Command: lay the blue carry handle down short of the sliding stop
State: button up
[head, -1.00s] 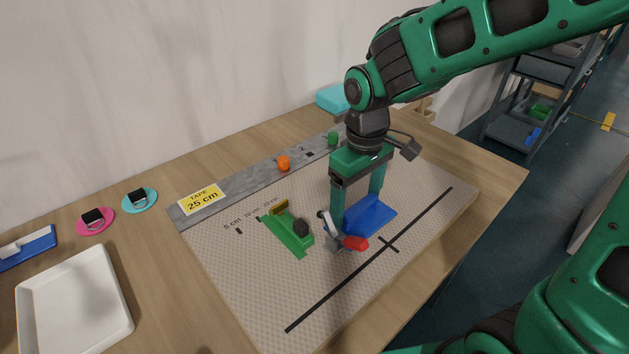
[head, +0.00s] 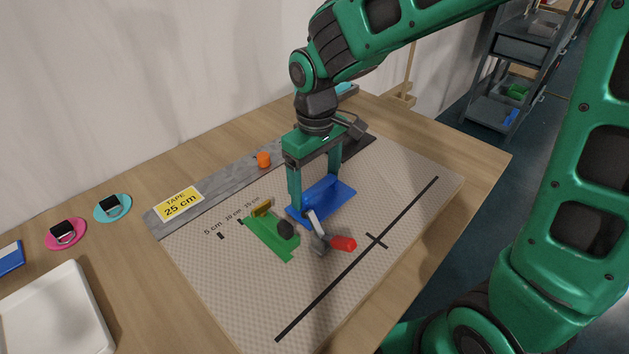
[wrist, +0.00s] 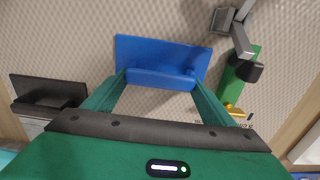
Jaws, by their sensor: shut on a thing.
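The blue carry handle (head: 328,198), a flat blue plate with a raised bar, also shows in the wrist view (wrist: 160,55). My gripper (head: 314,208) is shut on it, with the fingers (wrist: 160,80) at the two ends of the bar. The plate is over the mat; I cannot tell whether it touches. A green piece with a yellow block and a black knob (head: 270,237), apparently the sliding stop, lies left of the handle. It also shows at the right in the wrist view (wrist: 238,78). A metal clamp with a red grip (head: 341,243) stands in front of the handle.
The textured mat (head: 390,185) has a black line with a cross mark on its right, where it is clear. A white tray (head: 55,315) is at left.

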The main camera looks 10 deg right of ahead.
aim_at(316, 183)
jog(key=shift+f, duration=0.1)
jog(key=o, duration=1.2)
notch_tip(316, 183, up, 12)
jog(key=s+d+m, duration=0.2)
jog(key=d+m, duration=0.1)
jog(key=d, duration=0.8)
jog(key=s+d+f+m, duration=0.3)
jog(key=s+d+m, duration=0.2)
jog(key=s+d, duration=0.4)
jog(key=s+d+f+m, duration=0.3)
jog(key=s+d+m, duration=0.2)
jog(key=s+d, duration=0.4)
jog(key=shift+d+f, duration=0.4)
jog(key=shift+d, duration=0.05)
jog(key=shift+s, duration=0.1)
